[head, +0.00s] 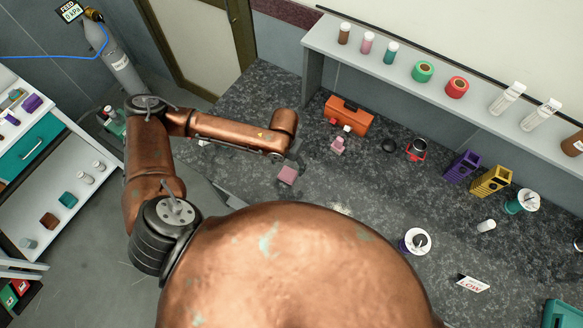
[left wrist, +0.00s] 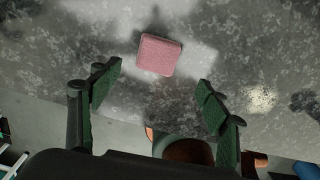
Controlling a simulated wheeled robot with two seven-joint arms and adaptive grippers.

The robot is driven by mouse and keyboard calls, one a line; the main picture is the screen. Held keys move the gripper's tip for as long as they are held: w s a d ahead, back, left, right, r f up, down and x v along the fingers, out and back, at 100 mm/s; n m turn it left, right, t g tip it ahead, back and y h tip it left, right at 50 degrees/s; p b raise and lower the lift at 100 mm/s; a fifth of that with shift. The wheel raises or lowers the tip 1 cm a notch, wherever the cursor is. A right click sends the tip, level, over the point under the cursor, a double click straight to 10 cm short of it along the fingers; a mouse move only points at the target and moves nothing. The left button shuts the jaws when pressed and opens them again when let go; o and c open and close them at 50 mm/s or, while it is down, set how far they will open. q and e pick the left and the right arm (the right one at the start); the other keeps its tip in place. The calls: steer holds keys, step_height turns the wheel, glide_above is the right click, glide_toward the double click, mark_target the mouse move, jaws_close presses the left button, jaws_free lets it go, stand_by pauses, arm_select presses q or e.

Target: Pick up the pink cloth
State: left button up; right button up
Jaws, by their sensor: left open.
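The pink cloth (head: 288,174) is a small folded square lying flat on the dark speckled counter, near its front edge. In the left wrist view the pink cloth (left wrist: 158,54) lies beyond the fingertips, roughly centred between them. My left gripper (left wrist: 160,76) is open and empty, with its two green-padded fingers spread on either side. In the head view my left arm reaches in from the left, and its wrist end is just above and beside the cloth. The gripper there is mostly hidden by the wrist. My right gripper is not in view.
An orange box (head: 348,117) and a small pink item (head: 338,146) stand behind the cloth. A red-based dark-topped item (head: 416,150), purple rack (head: 462,166) and yellow rack (head: 491,181) stand farther right. A shelf (head: 395,72) with jars runs along the back. Counter around the cloth is clear.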

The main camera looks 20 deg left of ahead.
mark_target(287, 173)
arm_select(q)
steer(key=shift+w+a+r+m, duration=0.15)
steer(key=shift+a+m, duration=0.15)
steer(key=shift+a, duration=0.15)
steer(key=shift+a+f, duration=0.1)
steer(key=shift+f, duration=0.15)
steer(key=f, duration=0.4)
steer(key=d+f, duration=0.1)
steer(key=f, duration=0.1)
steer(key=shift+a+f, duration=0.1)
steer(key=shift+f, duration=0.5)
steer(key=shift+c, duration=0.7)
steer(key=c, duration=0.9)
steer(key=shift+r, duration=0.1)
